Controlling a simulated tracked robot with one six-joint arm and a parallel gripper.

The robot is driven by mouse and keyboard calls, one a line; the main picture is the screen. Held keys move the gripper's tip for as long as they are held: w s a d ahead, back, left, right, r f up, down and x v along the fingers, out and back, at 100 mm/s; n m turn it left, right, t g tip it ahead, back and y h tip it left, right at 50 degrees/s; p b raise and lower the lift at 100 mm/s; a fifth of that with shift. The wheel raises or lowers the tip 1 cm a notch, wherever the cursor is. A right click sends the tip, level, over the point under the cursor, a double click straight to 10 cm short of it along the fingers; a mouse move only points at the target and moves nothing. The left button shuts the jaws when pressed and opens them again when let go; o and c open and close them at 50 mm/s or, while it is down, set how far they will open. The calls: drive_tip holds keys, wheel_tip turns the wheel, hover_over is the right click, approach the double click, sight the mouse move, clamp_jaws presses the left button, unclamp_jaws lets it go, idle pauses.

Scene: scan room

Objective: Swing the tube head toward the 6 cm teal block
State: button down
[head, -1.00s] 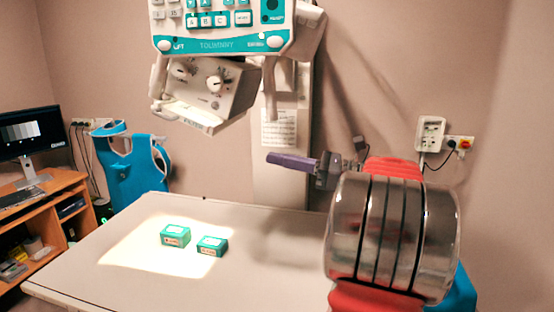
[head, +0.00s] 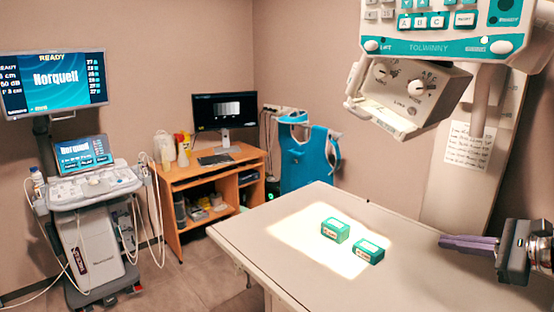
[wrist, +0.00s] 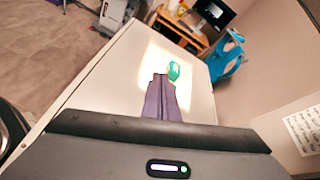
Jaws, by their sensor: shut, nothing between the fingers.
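The tube head (head: 408,95), a white box with two dials, hangs under a teal-and-white control panel (head: 440,42) at the upper right of the head view. Its lit field lies on the table. Two teal blocks stand in that light, a left one (head: 335,230) and a right one (head: 369,250). Their labels are too small to read, so I cannot tell which is 6 cm. My gripper (head: 442,240), with purple fingers, is shut and empty, right of the blocks and below the tube head. In the wrist view, teal block surface (wrist: 173,71) shows beyond my fingertips (wrist: 161,77).
The pale table (head: 270,262) has bare room around the blocks. An ultrasound cart (head: 92,215) stands at the left. A wooden desk (head: 200,178) with a monitor and a blue apron (head: 305,155) on a stand are behind the table. Floor is open between cart and table.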

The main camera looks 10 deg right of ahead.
drive_tip(key=s+a+f+n+g+h, duration=0.2)
drive_tip(key=s+a+f+n+g, duration=0.15)
drive_tip(key=a+f+n, duration=0.45)
drive_tip(key=s+a+f+n+g+h, duration=0.25)
drive_tip(key=a+n+g, duration=0.3)
drive_tip(key=a, duration=0.45)
drive_tip(key=s+a+r+n+t+h, duration=0.1)
drive_tip(key=s+a+n, duration=0.1)
drive_tip(key=a+n, duration=0.4)
drive_tip(key=s+a+r+n+t, duration=0.1)
drive_tip(key=s+a+n, duration=0.2)
drive_tip(key=a+n, duration=0.3)
drive_tip(key=a, duration=0.5)
drive_tip(key=shift+s+r+h, duration=0.2)
drive_tip(key=shift+s+h, duration=0.1)
drive_tip(key=shift+h, duration=0.05)
drive_tip(key=shift+n, duration=0.25)
